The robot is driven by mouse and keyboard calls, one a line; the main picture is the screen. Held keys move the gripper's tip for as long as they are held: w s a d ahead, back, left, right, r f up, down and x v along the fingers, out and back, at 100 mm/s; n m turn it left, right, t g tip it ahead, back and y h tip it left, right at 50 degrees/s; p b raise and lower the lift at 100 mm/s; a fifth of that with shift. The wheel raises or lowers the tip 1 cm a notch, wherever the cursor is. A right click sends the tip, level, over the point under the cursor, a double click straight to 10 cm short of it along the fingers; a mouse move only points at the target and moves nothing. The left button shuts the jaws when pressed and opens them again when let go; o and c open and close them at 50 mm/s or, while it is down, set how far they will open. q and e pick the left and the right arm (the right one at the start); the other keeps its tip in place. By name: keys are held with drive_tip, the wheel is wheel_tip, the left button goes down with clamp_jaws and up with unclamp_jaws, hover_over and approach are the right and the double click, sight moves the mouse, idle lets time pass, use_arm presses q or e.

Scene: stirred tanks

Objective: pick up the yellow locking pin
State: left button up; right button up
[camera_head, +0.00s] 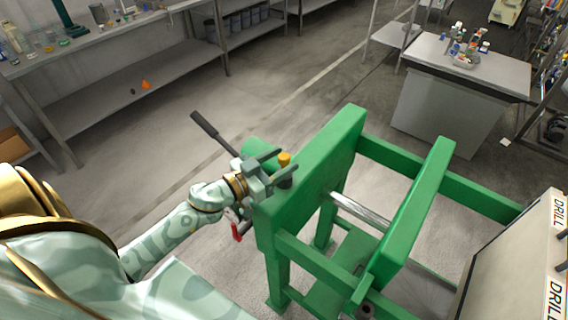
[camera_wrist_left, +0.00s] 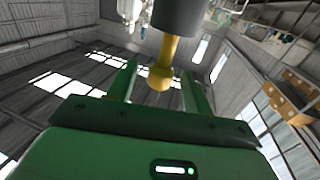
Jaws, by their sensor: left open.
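The yellow locking pin (camera_head: 284,159) stands in a dark cylindrical socket (camera_head: 286,181) at the left side of the green frame (camera_head: 318,150). My left gripper (camera_head: 275,166) is open at the pin, with its fingers on either side of it. In the left wrist view the pin's rounded yellow head and stem (camera_wrist_left: 163,72) show between the two green fingers (camera_wrist_left: 160,84), with a gap on each side. The pin's other end is hidden in the dark socket (camera_wrist_left: 179,14). My right gripper is not in view.
A black-handled lever (camera_head: 212,130) and a red handle (camera_head: 237,232) are close to my left gripper. A drill-labelled box (camera_head: 515,260) stands at the right. A grey table (camera_head: 470,68) with small items is at the back right.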

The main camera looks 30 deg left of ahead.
use_arm(q)
drive_tip(key=shift+x, duration=0.85)
drive_tip(key=c, duration=1.1)
drive_tip(key=shift+o, duration=0.2)
drive_tip(key=shift+a, duration=0.1)
